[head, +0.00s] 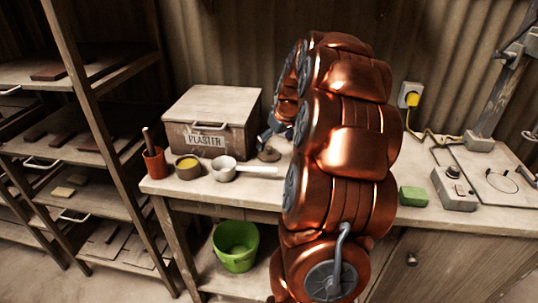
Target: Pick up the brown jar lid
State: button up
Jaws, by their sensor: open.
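A small round brown jar lid (269,155) with a raised knob lies on the wooden workbench, just right of the plaster box. My gripper (265,138) is just above the lid, pointing down and to the left, and looks apart from it. The gripper is open and shows nothing between its fingers. My copper-coloured arm rises in front of the bench and hides the part of it right of the lid.
A plaster box (206,139) stands left of the lid. A green block (413,196) and grey switch box (455,190) lie at right. A green bucket (236,261) is below.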

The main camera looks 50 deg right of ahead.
aim_at(271, 148)
jog(key=p+x, duration=0.1)
jog(key=x, duration=0.4)
jog(key=shift+s, duration=0.1)
jog(key=shift+c, duration=0.2)
jog(key=c, duration=1.1)
jog(key=shift+r, duration=0.5)
notch_tip(271, 148, up, 4)
jog(key=shift+r+b, duration=0.15)
jog(key=shift+b, duration=0.35)
jog(key=shift+c, duration=0.2)
notch_tip(271, 148, up, 3)
jog(key=shift+r, duration=0.25)
grip_shut()
jog(key=shift+r, duration=0.65)
